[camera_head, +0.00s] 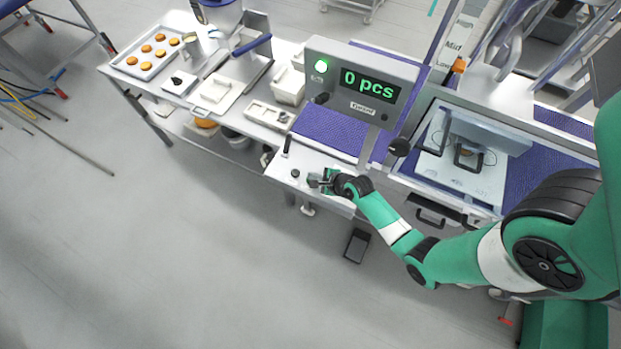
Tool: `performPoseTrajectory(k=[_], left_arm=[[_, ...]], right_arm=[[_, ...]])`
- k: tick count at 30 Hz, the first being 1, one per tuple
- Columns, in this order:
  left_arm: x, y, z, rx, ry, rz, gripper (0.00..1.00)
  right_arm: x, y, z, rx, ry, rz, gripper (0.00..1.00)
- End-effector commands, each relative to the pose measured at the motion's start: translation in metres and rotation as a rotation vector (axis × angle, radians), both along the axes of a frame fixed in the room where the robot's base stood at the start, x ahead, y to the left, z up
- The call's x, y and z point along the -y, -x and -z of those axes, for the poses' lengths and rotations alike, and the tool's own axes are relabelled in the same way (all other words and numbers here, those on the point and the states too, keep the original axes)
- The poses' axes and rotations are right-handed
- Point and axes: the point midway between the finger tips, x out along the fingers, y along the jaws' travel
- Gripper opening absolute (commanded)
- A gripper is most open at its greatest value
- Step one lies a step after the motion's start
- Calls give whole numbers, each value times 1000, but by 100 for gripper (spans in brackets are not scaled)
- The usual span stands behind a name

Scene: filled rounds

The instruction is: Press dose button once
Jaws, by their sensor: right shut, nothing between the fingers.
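My right gripper (316,181) is shut and empty, low over the small white panel (313,163) at the front of the machine. A small dark round button or knob (295,173) sits on this panel just left of the fingertips, apart from them in the picture. Which control is the dose button I cannot tell; part of the panel is hidden under my gripper and wrist. My left gripper is not in view.
A black upright lever (287,145) stands at the panel's back left. A black ball knob (399,147) is right of my wrist. A purple belt (330,135) runs behind the panel. Left is a table with a tray (133,67) of round pastries. Floor in front is mostly clear.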

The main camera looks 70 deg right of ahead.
Motion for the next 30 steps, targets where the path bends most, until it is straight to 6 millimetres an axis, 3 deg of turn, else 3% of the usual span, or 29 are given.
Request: performPoseTrajectory(k=[21,30], left_arm=[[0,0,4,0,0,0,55],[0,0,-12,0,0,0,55]], right_arm=[[0,0,6,-1,-1,0,0],[0,1,-8,-2,-1,-1,0]])
